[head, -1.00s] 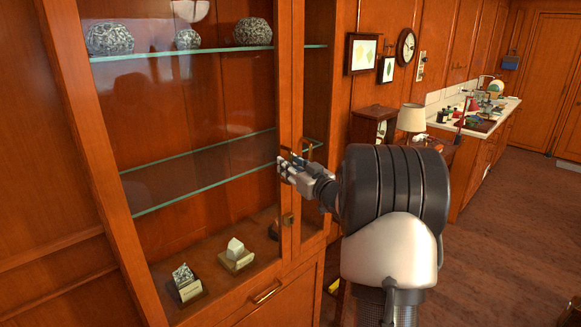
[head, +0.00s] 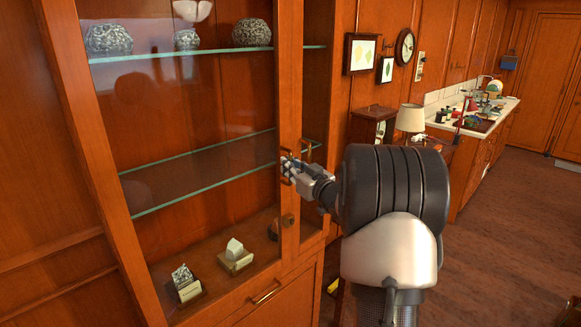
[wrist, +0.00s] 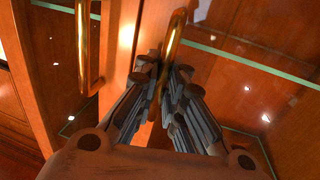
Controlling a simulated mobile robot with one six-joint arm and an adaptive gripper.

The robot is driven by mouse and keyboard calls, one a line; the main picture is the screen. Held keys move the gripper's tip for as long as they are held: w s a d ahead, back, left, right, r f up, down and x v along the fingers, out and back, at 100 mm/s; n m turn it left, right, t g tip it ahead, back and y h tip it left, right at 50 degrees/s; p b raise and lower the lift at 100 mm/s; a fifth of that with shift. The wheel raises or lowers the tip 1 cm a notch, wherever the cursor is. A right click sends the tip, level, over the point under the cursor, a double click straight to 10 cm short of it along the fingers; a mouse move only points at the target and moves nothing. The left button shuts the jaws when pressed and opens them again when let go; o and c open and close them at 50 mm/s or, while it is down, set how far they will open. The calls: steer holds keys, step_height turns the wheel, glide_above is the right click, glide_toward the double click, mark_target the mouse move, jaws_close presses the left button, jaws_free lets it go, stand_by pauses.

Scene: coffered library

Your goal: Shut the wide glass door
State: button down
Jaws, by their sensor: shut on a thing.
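The wide glass door (head: 200,110) is the large wood-framed pane on the left of the display cabinet in the head view. Its right stile stands close beside the narrower glazed part of the cabinet; I cannot tell if it sits fully flush. My gripper (head: 288,168) is at that stile, at mid height. In the wrist view my gripper (wrist: 165,80) is shut on the door's upright brass handle (wrist: 177,35), with the fingers on both sides of it. The handle's lower part is hidden by the fingers.
A second brass handle (wrist: 84,50) is close beside my gripper. A drawer pull (head: 266,292) is below. A lamp (head: 411,118) and a long counter (head: 497,115) stand right; the floor (head: 510,230) there is clear.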

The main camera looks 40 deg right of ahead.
steer(key=shift+s, duration=0.3)
steer(key=c, duration=1.7)
jaws_free()
steer(key=shift+w, duration=0.1)
steer(key=s, duration=0.4)
steer(key=s+a, duration=0.1)
steer(key=s, duration=0.7)
steer(key=shift+a, duration=0.25)
